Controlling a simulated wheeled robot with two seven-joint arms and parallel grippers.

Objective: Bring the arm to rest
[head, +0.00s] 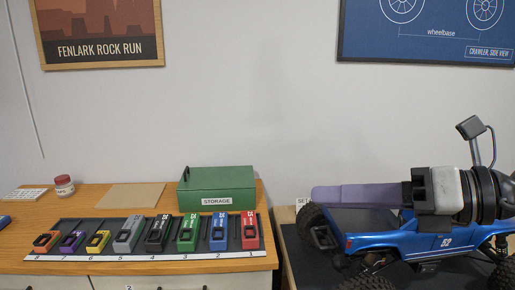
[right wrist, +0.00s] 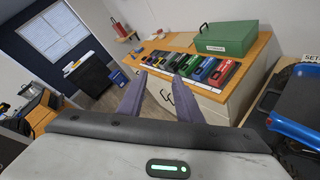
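My right gripper (head: 316,196) reaches in from the right in the head view, level above the blue crawler truck (head: 376,242), its long purple-grey fingers pointing left. In the right wrist view the two fingers of this gripper (right wrist: 159,82) stand apart with nothing between them. Part of the truck's bed and cab is hidden behind the gripper and arm. The truck also shows at the right edge of the right wrist view (right wrist: 302,100). My left gripper is in neither view.
A wooden cabinet (head: 20,250) holds a numbered rack (head: 75,257) of coloured packs. Behind it stand a green storage box (head: 217,188), a tan board (head: 131,197) and a red-lidded jar (head: 64,185). A gap separates the cabinet from the truck's table (head: 284,214).

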